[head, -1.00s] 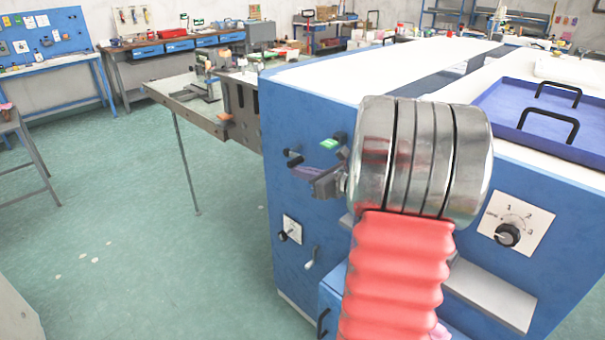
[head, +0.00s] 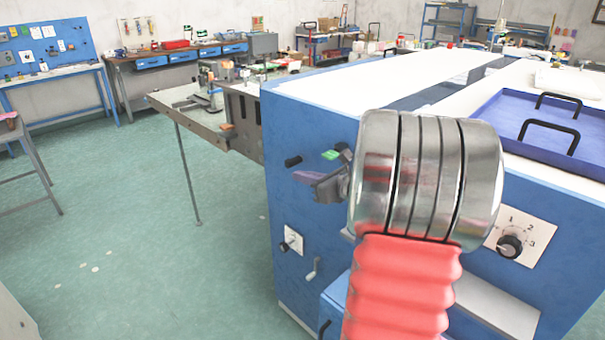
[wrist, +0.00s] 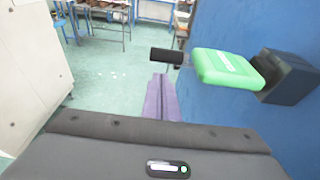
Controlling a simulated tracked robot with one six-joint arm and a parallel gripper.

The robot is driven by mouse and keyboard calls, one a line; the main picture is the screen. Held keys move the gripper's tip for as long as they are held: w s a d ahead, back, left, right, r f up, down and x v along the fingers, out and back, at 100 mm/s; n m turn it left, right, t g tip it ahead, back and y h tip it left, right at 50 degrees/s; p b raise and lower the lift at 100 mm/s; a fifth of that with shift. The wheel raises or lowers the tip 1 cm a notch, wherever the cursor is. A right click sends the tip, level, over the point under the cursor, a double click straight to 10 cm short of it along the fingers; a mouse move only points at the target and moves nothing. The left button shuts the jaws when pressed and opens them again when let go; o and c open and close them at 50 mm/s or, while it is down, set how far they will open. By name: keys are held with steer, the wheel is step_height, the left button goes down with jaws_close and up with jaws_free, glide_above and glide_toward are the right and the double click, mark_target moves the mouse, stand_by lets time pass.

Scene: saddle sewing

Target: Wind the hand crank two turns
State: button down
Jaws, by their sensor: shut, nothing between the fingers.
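My gripper (head: 302,177), with purple-grey fingers, is shut and empty in front of the blue machine panel (head: 315,215). In the wrist view its fingers (wrist: 159,85) taper together. A black cylindrical grip (head: 292,161) stands out just above the fingertips; it seems to be the crank's handle. In the wrist view the grip (wrist: 167,56) lies just beyond the fingertips, with a thin stem below it. The crank's arm is mostly hidden by the fingers. I cannot tell whether finger and grip touch.
Below are a small switch plate (head: 293,240) and a pale lever (head: 313,268). A dial (head: 510,245) is at right. Open floor (head: 110,220) lies left.

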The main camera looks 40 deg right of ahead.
steer(key=s+r, duration=0.4)
steer(key=s, duration=0.4)
steer(key=shift+s+d+r, duration=0.15)
steer(key=shift+r, duration=0.15)
steer(key=shift+f, duration=0.15)
steer(key=s+f+t, duration=0.2)
steer(key=shift+s+f+t, duration=0.1)
steer(key=shift+f+t, duration=0.2)
stand_by(0.4)
steer(key=w, duration=1)
steer(key=shift+a+f, duration=0.2)
steer(key=shift+a, duration=0.05)
